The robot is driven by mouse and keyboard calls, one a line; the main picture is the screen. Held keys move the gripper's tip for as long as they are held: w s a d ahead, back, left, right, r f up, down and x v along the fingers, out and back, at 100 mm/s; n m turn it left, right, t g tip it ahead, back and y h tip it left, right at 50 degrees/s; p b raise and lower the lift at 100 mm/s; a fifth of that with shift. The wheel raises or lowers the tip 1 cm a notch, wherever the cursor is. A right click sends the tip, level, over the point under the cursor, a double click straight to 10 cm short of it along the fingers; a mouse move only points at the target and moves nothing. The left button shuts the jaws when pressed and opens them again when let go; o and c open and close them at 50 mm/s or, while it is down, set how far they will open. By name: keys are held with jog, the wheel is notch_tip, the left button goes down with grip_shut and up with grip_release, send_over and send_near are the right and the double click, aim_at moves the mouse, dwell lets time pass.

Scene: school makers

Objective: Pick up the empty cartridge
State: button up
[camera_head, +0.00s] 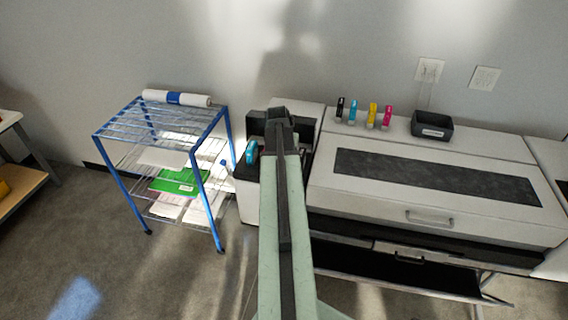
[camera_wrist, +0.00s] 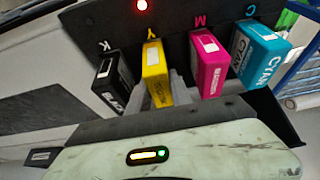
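In the wrist view, a black cartridge (camera_wrist: 112,83), a yellow cartridge (camera_wrist: 156,73), a magenta cartridge (camera_wrist: 208,67) and a cyan cartridge (camera_wrist: 262,56) stand in a row in an open dark bay. The panel (camera_wrist: 190,22) behind them carries the letters K, Y, M and C. A red light (camera_wrist: 141,5) glows above the Y.
Black, cyan, yellow and magenta cartridges (camera_head: 371,116) stand on the printer's (camera_head: 480,150) top, with a black bin (camera_head: 432,132) to their right. A blue wire rack (camera_head: 219,178) holding papers and a roll stands left of the bay. Floor (camera_head: 110,270) in front of the rack is clear.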

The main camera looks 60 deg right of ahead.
grip_shut()
notch_tip(320, 180, up, 10)
jog(key=p, duration=1)
